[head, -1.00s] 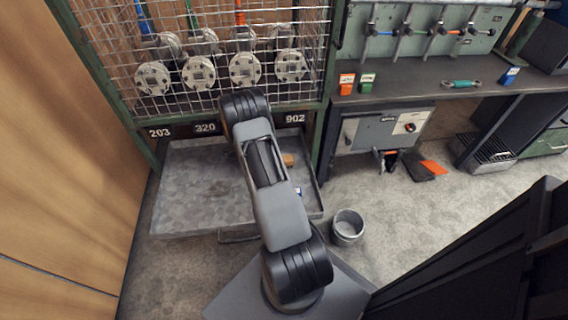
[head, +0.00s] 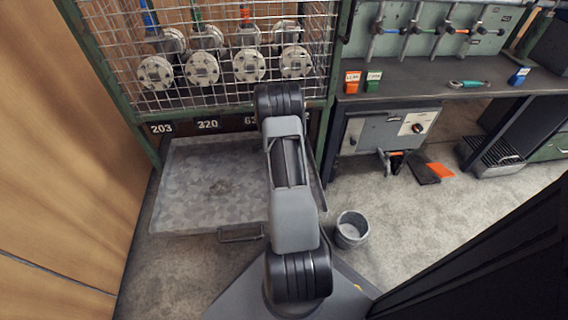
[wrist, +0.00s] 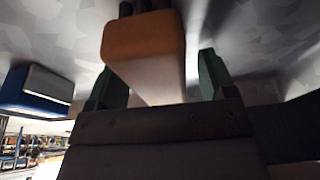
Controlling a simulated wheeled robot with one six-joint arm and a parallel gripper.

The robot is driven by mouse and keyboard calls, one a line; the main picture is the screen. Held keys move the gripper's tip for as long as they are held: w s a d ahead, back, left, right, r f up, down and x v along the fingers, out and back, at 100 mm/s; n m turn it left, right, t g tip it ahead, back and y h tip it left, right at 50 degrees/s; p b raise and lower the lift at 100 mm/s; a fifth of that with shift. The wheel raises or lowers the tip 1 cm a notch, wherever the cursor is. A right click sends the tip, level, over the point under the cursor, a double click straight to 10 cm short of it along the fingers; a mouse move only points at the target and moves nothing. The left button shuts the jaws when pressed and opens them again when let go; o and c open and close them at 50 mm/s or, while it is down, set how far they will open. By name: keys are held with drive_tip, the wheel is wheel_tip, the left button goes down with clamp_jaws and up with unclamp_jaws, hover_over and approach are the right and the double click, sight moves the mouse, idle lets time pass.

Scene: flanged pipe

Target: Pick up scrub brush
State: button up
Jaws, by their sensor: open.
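The scrub brush (wrist: 145,45), as far as I can tell, is the orange-tan block with rounded corners in the wrist view. Dark parts show at its top edge. My gripper (wrist: 160,82) is open, with one green finger on each side of the block. The block lies between the fingers or just beyond them; I cannot tell whether they touch it. In the head view my arm hides both the brush and the gripper, over the right side of the grey metal tray (head: 205,190).
A wire cage with flanged pipes (head: 200,68) stands behind the tray. A grey bucket (head: 351,229) is on the floor right of my arm. A workbench (head: 425,80) stands at right. The tray's left part is clear.

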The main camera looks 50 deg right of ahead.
drive_tip(key=shift+f, duration=0.4)
idle(0.3)
drive_tip(key=c, duration=1)
drive_tip(key=shift+r, duration=0.1)
drive_tip(key=shift+c, duration=0.2)
drive_tip(key=shift+r, duration=0.25)
drive_tip(key=s+a+p, duration=0.1)
drive_tip(key=s+a+r+p, duration=0.1)
drive_tip(key=s, duration=0.1)
drive_tip(key=shift+a, duration=0.35)
wheel_tip(320, 180, up, 14)
drive_tip(key=p, duration=0.4)
drive_tip(key=shift+f, duration=0.25)
